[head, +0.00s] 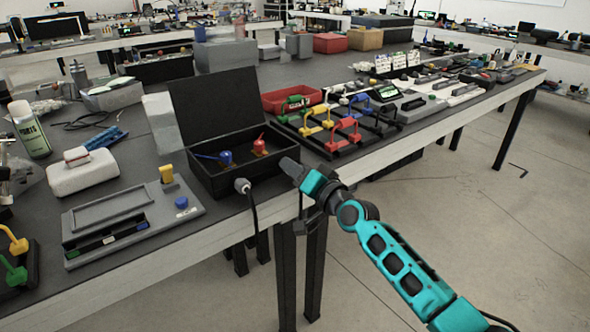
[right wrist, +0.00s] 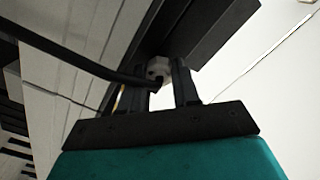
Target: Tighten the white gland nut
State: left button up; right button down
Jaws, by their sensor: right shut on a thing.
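A white gland nut (head: 242,185) sits on the front wall of an open black box (head: 225,182), with a black cable (head: 254,215) hanging from it. In the head view my right gripper (head: 284,164) is at the box's front right corner, and its fingertips are hard to make out. In the right wrist view the right gripper (right wrist: 160,88) has its fingers on either side of the white nut (right wrist: 158,68), shut on it. There the cable (right wrist: 75,62) runs off to the left. My left gripper is not in view.
A blue plug (head: 225,157) and a red plug (head: 260,147) are inside the box. A grey panel (head: 190,215) lies to its left. A rack with coloured handles (head: 342,135) and a red bin (head: 270,99) stand to the right. Open floor lies in front of the table edge.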

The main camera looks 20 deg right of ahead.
jog(key=shift+r, duration=0.1)
dwell(0.3)
jog(key=c, duration=1.2)
grip_release()
jog(key=shift+o, duration=0.5)
